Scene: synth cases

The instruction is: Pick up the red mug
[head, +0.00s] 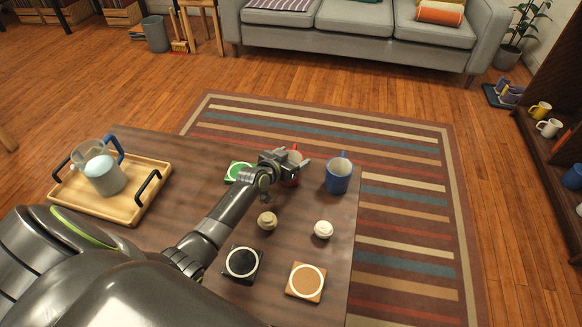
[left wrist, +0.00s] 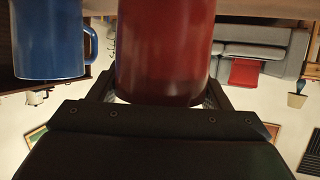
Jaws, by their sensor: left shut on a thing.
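The red mug (head: 291,178) is at the far edge of the dark wooden table (head: 200,230), largely hidden behind my left gripper (head: 285,163) in the head view. In the left wrist view the red mug (left wrist: 166,50) fills the middle, between the two fingers of my left gripper (left wrist: 165,98). The gripper is shut on the mug's body. I cannot tell whether the mug touches the table. My right gripper is in neither view.
A blue mug (head: 339,175) stands close to the right of the red mug. A green coaster (head: 238,172), two small knobs (head: 267,221) (head: 323,229), a black coaster (head: 242,263) and an orange coaster (head: 306,282) lie nearby.

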